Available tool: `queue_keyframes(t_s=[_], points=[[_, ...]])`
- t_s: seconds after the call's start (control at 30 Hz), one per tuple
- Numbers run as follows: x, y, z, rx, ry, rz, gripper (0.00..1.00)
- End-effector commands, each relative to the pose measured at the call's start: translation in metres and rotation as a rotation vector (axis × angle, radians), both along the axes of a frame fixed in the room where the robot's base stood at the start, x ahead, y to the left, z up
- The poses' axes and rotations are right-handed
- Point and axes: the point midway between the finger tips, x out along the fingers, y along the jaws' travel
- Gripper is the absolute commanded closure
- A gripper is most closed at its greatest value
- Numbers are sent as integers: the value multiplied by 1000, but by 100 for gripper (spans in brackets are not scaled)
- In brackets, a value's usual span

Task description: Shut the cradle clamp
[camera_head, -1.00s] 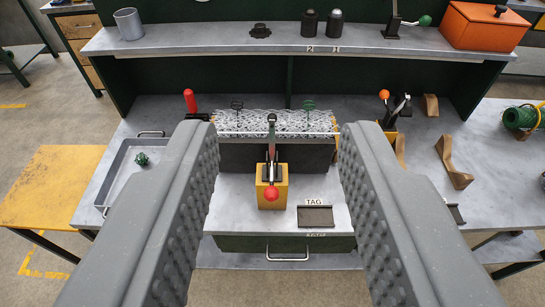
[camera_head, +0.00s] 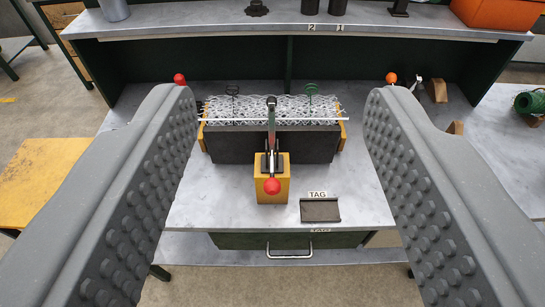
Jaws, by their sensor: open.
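The cradle clamp (camera_head: 272,163) stands on a yellow block (camera_head: 258,188) at the front middle of the bench. Its lever ends in a red ball knob (camera_head: 272,186), which points toward me, and its arm reaches up and back to a dark tip near the mesh. The cradle (camera_head: 222,144) is a dark block with yellow ends and holds a silver chainlink mesh (camera_head: 265,105) with a white rod along it. My gripper (camera_head: 281,95) is open and empty. Its two grey fingers stand wide apart to the left and right of the clamp and cradle, touching neither.
A dark tag plate (camera_head: 320,210) lies right of the clamp. A drawer handle (camera_head: 290,255) sticks out below the bench front. A shelf (camera_head: 200,24) with containers runs across the back.

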Motion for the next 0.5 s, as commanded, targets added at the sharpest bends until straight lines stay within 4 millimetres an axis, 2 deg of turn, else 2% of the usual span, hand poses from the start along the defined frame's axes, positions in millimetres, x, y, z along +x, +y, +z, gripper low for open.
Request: queue_keyframes(t_s=[0.03, 0.2, 0.33, 0.5], points=[[16, 2, -36, -3, 5, -6, 50], [57, 6, -121, -3, -44, -22, 50], [78, 7, -188, -5, -80, -24, 50], [91, 5, -270, -6, -129, -16, 50]])
